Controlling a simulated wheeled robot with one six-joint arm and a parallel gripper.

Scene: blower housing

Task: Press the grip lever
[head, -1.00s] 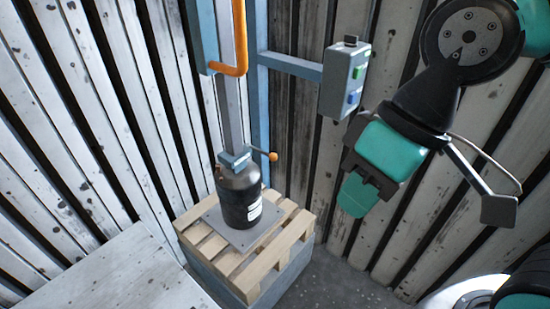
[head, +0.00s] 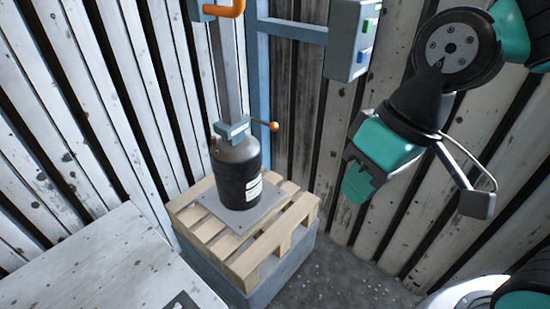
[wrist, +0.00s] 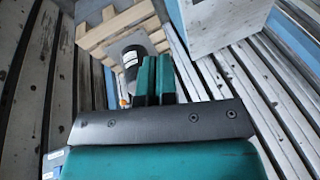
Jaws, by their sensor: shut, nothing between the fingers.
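A black bottle-shaped canister (head: 238,172) stands upright on a grey plate on a pallet, below a grey column. A blue-grey clamp (head: 232,131) sits at its top. A thin lever with an orange knob (head: 273,126) sticks out to the right from the clamp. The knob also shows in the wrist view (wrist: 124,101), left of the fingers. An orange bent handle (head: 232,8) is at the top edge, mostly cut off. My gripper (head: 355,188) is right of the canister in the head view, pointing down, shut and empty. Its teal fingers (wrist: 154,82) partly cover the canister in the wrist view.
The wooden pallet (head: 215,238) rests on a grey block. A grey box with green and blue buttons (head: 347,40) hangs on a blue arm (head: 290,30). A white table top (head: 100,265) is at lower left. Slatted walls close in behind. Grey floor shows at right.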

